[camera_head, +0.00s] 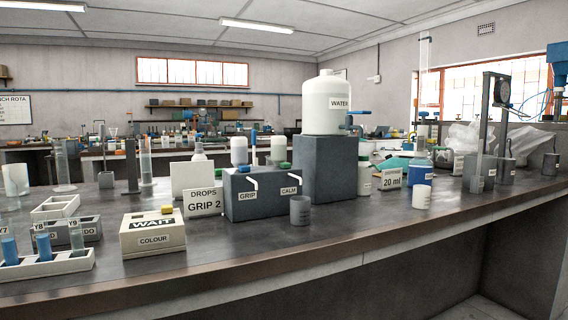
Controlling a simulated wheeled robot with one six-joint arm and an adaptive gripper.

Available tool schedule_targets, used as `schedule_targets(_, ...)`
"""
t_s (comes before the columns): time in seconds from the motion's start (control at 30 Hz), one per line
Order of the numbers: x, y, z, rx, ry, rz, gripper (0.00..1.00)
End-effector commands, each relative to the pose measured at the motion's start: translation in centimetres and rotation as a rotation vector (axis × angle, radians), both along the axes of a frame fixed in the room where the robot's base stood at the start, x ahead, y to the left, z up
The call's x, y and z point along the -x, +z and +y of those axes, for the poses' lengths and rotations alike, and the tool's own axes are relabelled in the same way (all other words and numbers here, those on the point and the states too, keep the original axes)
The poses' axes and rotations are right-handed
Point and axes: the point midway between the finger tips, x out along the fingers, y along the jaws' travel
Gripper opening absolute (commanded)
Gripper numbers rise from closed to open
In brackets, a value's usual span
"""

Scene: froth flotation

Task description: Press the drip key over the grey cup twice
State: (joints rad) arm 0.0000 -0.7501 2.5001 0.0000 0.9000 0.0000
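A grey cup (300,210) stands upright on the bench against the front right of a dark grey dispenser box (262,205). The box has two white angled spouts, labelled GRIP (251,183) and CALM (281,182). The cup is nearer the CALM side; whether it is exactly under that spout I cannot tell. A card (203,202) reads DROPS, GRIP 2. My gripper is not in view.
A white WATER tank (326,103) stands on a tall grey block (327,172) behind the cup. A COLOUR box (153,240) with a WAIT sign and a tube rack (48,265) stand left. A white cup (421,197) stands right. The bench front is clear.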

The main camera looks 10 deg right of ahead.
Motion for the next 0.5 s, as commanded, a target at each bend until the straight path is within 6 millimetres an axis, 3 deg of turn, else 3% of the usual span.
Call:
schedule_targets(0.07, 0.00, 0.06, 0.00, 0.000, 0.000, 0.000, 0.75)
schedule_targets(0.37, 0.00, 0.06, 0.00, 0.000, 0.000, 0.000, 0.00)
schedule_targets(0.5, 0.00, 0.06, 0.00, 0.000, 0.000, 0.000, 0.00)
